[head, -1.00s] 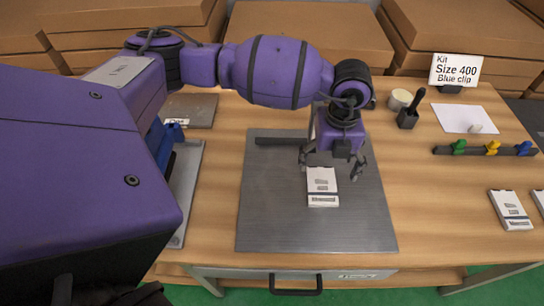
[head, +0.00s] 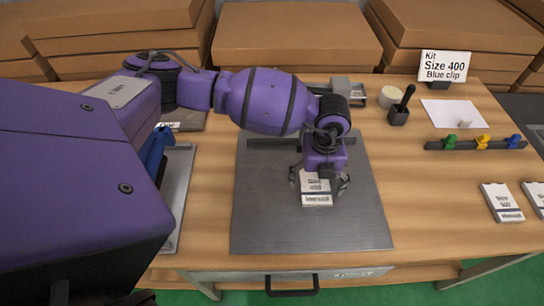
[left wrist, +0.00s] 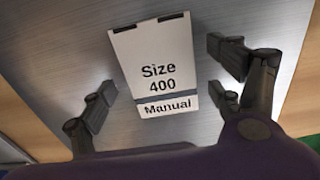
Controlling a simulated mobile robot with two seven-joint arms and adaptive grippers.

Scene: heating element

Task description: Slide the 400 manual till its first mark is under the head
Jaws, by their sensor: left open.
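The Size 400 manual (head: 316,200) is a white booklet with a dark band, flat on the grey metal plate (head: 270,228). In the left wrist view the manual (left wrist: 160,62) reads "Size 400 Manual" and has two small dark marks at its far edge. My left gripper (head: 320,184) is low over the manual and partly hides it. Its open fingers (left wrist: 165,95) are on either side of the manual, with gaps on both sides. A grey block-like device (head: 345,88) stands behind the plate, partly hidden by my arm; I cannot tell if it is the head.
A dark bar (head: 270,143) lies along the plate's far edge. To the right are a sign (head: 446,65) reading "Kit Size 400 Blue clip", a rack (head: 478,145) with green, yellow and blue clips, and another manual (head: 502,202). The plate's front is clear.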

